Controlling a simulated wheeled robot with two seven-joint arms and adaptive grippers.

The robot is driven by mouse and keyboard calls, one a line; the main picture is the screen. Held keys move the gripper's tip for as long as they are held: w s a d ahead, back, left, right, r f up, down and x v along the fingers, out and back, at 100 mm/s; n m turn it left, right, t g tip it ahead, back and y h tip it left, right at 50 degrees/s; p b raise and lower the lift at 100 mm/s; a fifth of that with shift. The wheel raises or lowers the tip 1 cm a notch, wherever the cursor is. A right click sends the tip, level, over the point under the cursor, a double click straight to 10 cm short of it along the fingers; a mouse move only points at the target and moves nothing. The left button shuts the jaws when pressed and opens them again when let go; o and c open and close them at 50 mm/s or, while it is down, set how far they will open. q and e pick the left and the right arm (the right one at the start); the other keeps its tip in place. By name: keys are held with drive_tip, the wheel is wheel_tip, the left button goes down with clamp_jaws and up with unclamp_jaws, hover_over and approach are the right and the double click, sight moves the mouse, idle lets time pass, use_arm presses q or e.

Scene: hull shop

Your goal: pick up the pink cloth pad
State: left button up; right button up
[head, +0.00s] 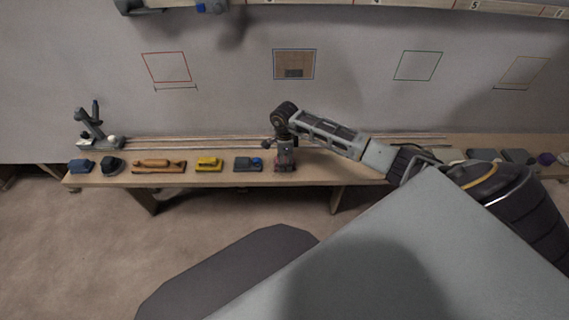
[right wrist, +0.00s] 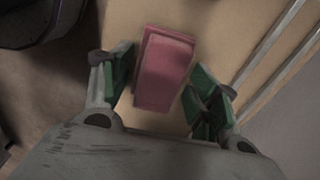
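The pink cloth pad (right wrist: 164,72) lies on the wooden bench (right wrist: 212,24) in the right wrist view. It is a block-like piece, slightly tilted in the picture. My right gripper (right wrist: 161,82) is open, with one green-lined finger on each side of the pad. A gap shows on both sides, wider at the right finger. In the head view my right gripper (head: 285,158) points down over the bench and largely hides the pad. I cannot tell the exact height of the fingertips over the bench. My left gripper is not in view.
Left of my right gripper on the bench are a grey-blue tool (head: 248,164), a yellow tool (head: 209,164), a wooden plane (head: 158,166) and dark items. Long rails (head: 200,143) run along the back. More items (head: 484,155) lie at right, beyond my arm.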

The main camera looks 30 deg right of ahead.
drive_tip(key=c, duration=0.8)
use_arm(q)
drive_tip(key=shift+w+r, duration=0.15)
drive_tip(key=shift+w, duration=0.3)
use_arm(e)
drive_tip(key=shift+c, duration=0.2)
drive_tip(key=shift+r, duration=0.1)
drive_tip(key=shift+r, duration=0.1)
wheel_tip(320, 180, up, 8)
drive_tip(key=shift+r+p, duration=0.15)
drive_tip(key=shift+p, duration=0.3)
drive_tip(key=shift+r, duration=0.55)
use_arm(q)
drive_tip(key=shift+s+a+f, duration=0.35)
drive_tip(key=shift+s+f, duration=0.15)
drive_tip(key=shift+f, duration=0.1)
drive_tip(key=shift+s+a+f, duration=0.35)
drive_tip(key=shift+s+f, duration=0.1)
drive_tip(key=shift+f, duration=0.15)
use_arm(e)
drive_tip(key=shift+r, duration=0.15)
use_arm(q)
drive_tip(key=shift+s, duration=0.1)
